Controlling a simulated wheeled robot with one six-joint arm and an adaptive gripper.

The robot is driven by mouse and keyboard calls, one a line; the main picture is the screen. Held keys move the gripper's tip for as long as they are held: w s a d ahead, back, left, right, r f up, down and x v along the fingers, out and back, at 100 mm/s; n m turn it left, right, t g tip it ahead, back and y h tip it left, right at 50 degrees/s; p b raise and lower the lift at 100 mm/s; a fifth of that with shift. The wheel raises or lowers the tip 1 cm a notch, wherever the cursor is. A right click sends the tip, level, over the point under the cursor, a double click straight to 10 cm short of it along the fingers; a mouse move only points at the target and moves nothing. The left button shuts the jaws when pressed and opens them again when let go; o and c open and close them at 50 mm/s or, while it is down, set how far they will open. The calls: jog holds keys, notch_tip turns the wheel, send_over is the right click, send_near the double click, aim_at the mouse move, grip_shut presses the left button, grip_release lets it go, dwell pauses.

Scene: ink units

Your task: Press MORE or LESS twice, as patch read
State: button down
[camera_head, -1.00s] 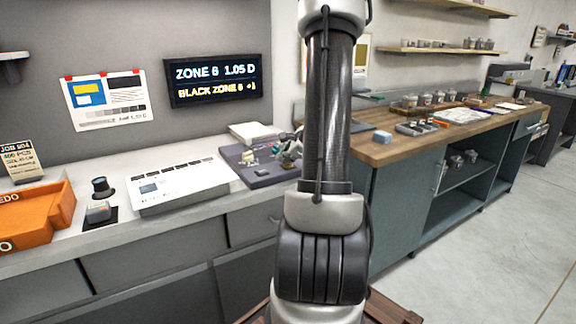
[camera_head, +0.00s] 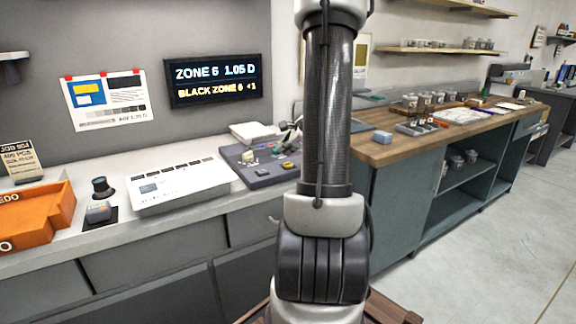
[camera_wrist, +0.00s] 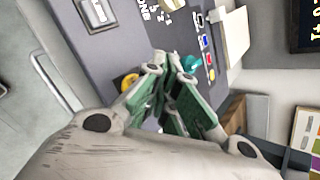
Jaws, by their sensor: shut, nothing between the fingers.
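The dark console (camera_head: 238,156) lies on the grey counter, left of my arm. In the head view an orange button (camera_head: 288,165) and a darker yellowish button (camera_head: 262,171) show on it; their labels are too small to read. The wall display (camera_head: 212,80) reads "ZONE 6 1.05 D" and "BLACK ZONE 6", with a small final mark and 1. My gripper (camera_wrist: 172,68) is shut and empty above the console in the wrist view. A yellow button (camera_wrist: 128,82) shows beside its fingers, and a teal part (camera_wrist: 191,62) lies partly behind them.
A white patch reader (camera_head: 180,187) and a small dark-based device (camera_head: 99,212) stand left of the console. An orange tray (camera_head: 40,215) is at far left. A pinned colour sheet (camera_head: 107,99) hangs on the wall. A wooden bench (camera_head: 400,150) is to the right.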

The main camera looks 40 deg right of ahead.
jog(key=shift+r, duration=1.7)
dwell(0.6)
notch_tip(320, 180, up, 4)
jog(key=shift+f, duration=0.1)
jog(key=shift+f, duration=0.1)
jog(key=shift+f, duration=4.35)
jog(key=shift+f, duration=0.1)
jog(key=shift+f, duration=0.3)
